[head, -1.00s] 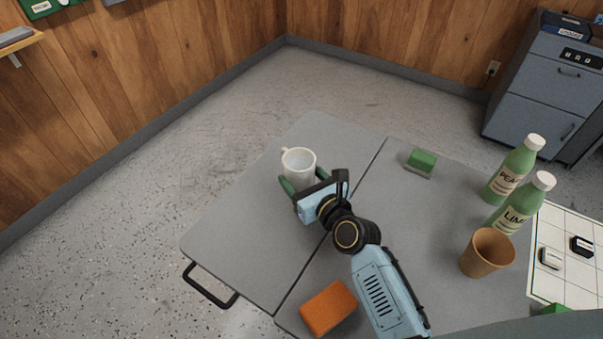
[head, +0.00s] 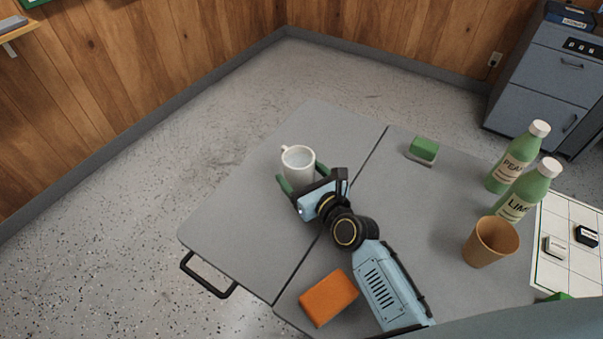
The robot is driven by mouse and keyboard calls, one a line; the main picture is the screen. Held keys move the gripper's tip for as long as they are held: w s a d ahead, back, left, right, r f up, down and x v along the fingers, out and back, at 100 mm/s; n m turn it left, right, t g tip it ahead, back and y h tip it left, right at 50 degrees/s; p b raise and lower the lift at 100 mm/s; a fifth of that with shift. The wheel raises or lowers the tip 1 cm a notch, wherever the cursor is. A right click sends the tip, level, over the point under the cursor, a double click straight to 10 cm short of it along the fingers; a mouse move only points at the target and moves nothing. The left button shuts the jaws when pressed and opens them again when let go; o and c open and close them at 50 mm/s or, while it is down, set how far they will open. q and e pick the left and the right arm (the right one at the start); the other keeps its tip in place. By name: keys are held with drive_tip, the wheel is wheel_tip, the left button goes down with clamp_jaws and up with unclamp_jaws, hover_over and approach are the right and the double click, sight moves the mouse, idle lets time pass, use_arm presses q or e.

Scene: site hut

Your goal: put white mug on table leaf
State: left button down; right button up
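The white mug (head: 298,163) is over the grey table leaf (head: 235,215), the left section of the table beyond the seam. It looks upright, with its handle at the upper left. My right gripper (head: 299,180) reaches in from the lower right, with a green finger on each side of the mug, and appears shut on it. The mug's lower part is partly hidden by the gripper. I cannot tell whether its base touches the leaf. My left gripper is not in view.
On the main tabletop (head: 385,215) are an orange block (head: 328,298), a green-and-grey sponge (head: 422,151), a brown cup (head: 490,242) and two green bottles (head: 513,158) (head: 527,193). A white gridded board (head: 565,240) lies at right. The leaf's left part is clear; a black handle (head: 207,285) hangs at its edge.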

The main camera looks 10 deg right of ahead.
drive_tip(key=shift+o, duration=0.6)
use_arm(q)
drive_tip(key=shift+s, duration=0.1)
use_arm(e)
drive_tip(key=shift+r, duration=0.15)
drive_tip(key=p+v, duration=0.1)
drive_tip(key=v, duration=0.9)
drive_tip(key=shift+s+r+p, duration=0.1)
drive_tip(key=shift+s+p, duration=0.15)
drive_tip(key=shift+p, duration=0.15)
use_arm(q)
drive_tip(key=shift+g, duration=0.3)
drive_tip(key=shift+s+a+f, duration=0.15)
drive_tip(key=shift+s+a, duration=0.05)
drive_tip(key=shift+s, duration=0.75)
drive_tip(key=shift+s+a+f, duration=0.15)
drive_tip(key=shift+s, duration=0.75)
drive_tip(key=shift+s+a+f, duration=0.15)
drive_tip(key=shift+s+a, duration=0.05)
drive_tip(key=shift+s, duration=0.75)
use_arm(e)
drive_tip(key=shift+v, duration=0.75)
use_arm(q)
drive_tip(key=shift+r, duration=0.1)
